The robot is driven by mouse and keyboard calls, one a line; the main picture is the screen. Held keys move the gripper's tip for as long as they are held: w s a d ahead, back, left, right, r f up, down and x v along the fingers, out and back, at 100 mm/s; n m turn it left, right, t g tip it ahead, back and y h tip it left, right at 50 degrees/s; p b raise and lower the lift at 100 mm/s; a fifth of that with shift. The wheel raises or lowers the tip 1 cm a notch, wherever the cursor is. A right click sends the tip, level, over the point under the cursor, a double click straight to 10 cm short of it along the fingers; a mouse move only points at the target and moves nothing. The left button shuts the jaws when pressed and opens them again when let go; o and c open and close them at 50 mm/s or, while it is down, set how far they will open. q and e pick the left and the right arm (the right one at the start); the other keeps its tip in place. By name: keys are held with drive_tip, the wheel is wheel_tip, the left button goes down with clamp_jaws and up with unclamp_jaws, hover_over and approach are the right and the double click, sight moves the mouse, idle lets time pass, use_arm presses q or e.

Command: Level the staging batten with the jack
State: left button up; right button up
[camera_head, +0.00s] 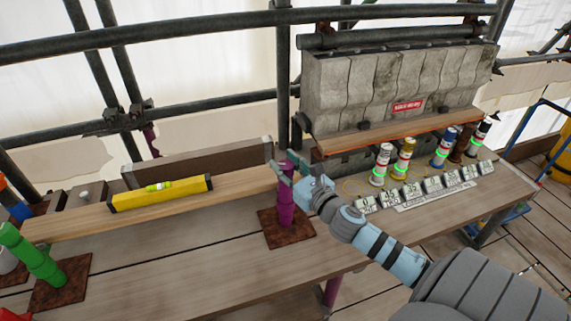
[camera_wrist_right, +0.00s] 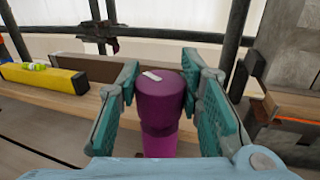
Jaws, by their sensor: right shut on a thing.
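The staging batten (camera_head: 235,190) is a long pale wooden plank on the left half of the bench. A yellow spirit level (camera_head: 190,193) with a green vial (camera_head: 159,187) lies on it; the bubble is too small to read. A purple jack (camera_head: 286,212) stands upright on a rusty plate (camera_head: 304,236) at the batten's right end. My right gripper (camera_head: 290,173) is shut on the jack's top. In the right wrist view its two teal fingers flank the purple jack (camera_wrist_right: 160,100), which has a white mark (camera_wrist_right: 152,75) on top. My left gripper is not in view.
A green jack (camera_head: 34,256) stands on another rusty plate (camera_head: 62,283) at the left. Several labelled canisters (camera_head: 404,157) and small number displays (camera_head: 412,192) stand at the right, below a grey stone block (camera_head: 385,88). Scaffold tubes cross behind. The bench front is mostly clear.

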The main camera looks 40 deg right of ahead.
drive_tip(key=shift+r+m+h+p, duration=0.15)
drive_tip(key=shift+m+h+p, duration=0.55)
drive_tip(key=shift+h, duration=0.4)
drive_tip(key=shift+m+g+h+p, duration=0.3)
drive_tip(key=shift+m+g+h, duration=0.2)
drive_tip(key=shift+m+h, duration=0.5)
drive_tip(key=m+g+h, duration=0.1)
drive_tip(key=h, duration=0.2)
drive_tip(key=shift+m+g+h, duration=0.8)
drive_tip(key=shift+m+h, duration=0.4)
drive_tip(key=m+g+h+b, duration=0.1)
drive_tip(key=m+g+h, duration=0.1)
drive_tip(key=m+g+h+b, duration=0.1)
drive_tip(key=m+g+h, duration=0.1)
drive_tip(key=g, duration=0.1)
drive_tip(key=shift+w+f+h, duration=0.1)
drive_tip(key=shift+f+h, duration=0.1)
drive_tip(key=shift+h, duration=0.2)
drive_tip(key=shift+m+g+h+b, duration=0.65)
drive_tip(key=shift+m+g, duration=0.5)
drive_tip(key=shift+g, duration=0.5)
drive_tip(key=shift+m+g+h+b, duration=0.45)
drive_tip(key=shift+m+g+b, duration=0.3)
drive_tip(key=shift+m+g, duration=0.65)
drive_tip(key=shift+r+g, duration=0.1)
drive_tip(key=shift+g, duration=0.25)
drive_tip(key=o, duration=1.2)
